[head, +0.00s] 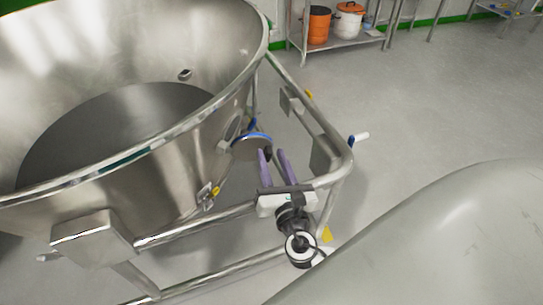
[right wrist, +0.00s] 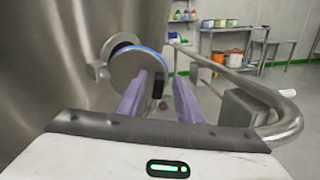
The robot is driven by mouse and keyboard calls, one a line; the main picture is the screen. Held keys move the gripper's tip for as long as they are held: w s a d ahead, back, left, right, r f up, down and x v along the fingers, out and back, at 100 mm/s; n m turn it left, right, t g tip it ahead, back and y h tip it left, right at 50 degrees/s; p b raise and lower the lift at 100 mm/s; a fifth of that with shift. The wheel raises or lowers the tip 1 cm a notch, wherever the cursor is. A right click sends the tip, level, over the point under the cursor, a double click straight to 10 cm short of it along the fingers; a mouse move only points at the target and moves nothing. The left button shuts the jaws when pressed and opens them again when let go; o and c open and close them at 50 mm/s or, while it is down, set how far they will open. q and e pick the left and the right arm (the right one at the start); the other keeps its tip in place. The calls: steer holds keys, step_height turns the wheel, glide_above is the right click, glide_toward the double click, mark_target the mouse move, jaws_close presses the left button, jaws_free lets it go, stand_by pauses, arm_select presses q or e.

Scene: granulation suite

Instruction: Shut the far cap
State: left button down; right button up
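The far cap is a round steel disc with a blue rim (head: 250,148) on the outer side of the big steel bowl. It stands swung out from its round port, which shows behind it in the right wrist view, where the cap (right wrist: 135,77) is left of centre. My right gripper (head: 273,152) is open, its two purple fingers pointing at the cap's right edge. In the right wrist view the gripper (right wrist: 160,97) has a small dark part of the cap showing between its fingers. I cannot tell whether a finger touches the cap. My left gripper is out of view.
The steel bowl (head: 150,165) fills the left side. A tubular frame rail (head: 315,120) with grey boxes runs close by the right gripper. A shelf (head: 345,40) with orange and white buckets stands at the back. Open floor (head: 430,110) lies to the right.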

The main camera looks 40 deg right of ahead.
steer(key=shift+w+d, duration=0.15)
steer(key=shift+w, duration=0.2)
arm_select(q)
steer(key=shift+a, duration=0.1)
arm_select(e)
jaws_close()
